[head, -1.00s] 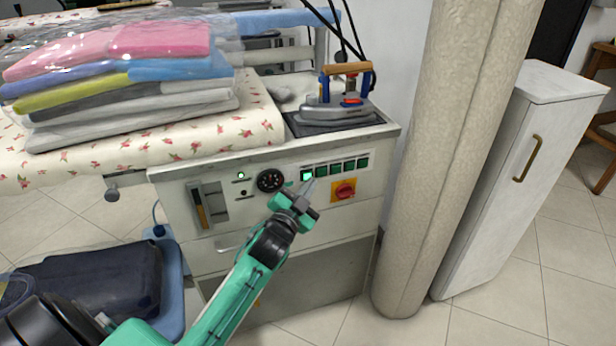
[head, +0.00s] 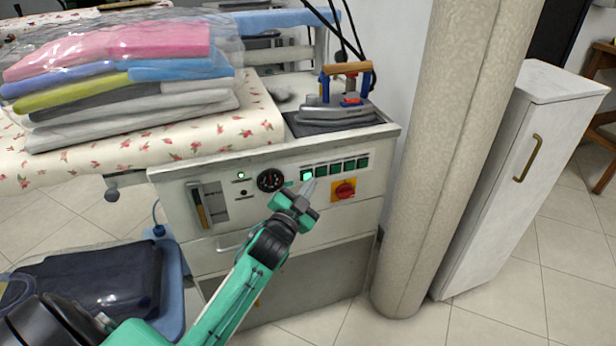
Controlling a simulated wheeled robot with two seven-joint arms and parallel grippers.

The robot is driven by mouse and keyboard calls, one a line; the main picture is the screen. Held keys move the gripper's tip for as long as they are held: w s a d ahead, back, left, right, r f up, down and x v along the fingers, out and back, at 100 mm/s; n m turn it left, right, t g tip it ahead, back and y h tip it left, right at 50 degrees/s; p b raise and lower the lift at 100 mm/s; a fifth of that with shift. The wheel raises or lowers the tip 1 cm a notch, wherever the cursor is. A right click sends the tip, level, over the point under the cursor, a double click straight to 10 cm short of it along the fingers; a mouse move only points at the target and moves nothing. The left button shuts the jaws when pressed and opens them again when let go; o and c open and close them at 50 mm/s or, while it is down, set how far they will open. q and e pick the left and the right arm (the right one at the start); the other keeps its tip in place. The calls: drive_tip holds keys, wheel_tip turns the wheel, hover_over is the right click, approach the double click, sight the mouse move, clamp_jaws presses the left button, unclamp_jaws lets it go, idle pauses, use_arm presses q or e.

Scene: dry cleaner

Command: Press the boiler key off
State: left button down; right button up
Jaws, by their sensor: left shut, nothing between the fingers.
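The control panel (head: 262,203) is the white front of the ironing unit. A row of several green keys (head: 335,168) runs along its upper right. The leftmost key (head: 307,175) is lit bright; the others are dark green. I cannot read the labels, so I cannot tell which is the boiler key by name. My left gripper (head: 308,188) is shut and empty, its fingertips just below the lit key. I cannot tell whether they touch it. My right gripper is not in view.
An iron (head: 338,105) stands on top. Bagged folded clothes (head: 120,80) lie on the ironing board. A beige column (head: 440,150) stands at right.

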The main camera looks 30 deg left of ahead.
use_arm(q)
drive_tip(key=shift+a, duration=0.1)
idle(0.6)
drive_tip(key=shift+w+a+p, duration=0.25)
drive_tip(key=shift+w+p, duration=0.05)
idle(0.3)
drive_tip(key=shift+s+d, duration=0.1)
drive_tip(key=shift+s+d+p, duration=0.2)
drive_tip(key=shift+d+p, duration=0.05)
drive_tip(key=shift+p, duration=0.1)
drive_tip(key=s+d+p, duration=0.1)
drive_tip(key=s+d, duration=0.3)
drive_tip(key=shift+d+p, duration=0.25)
drive_tip(key=shift+p, duration=0.05)
idle(0.5)
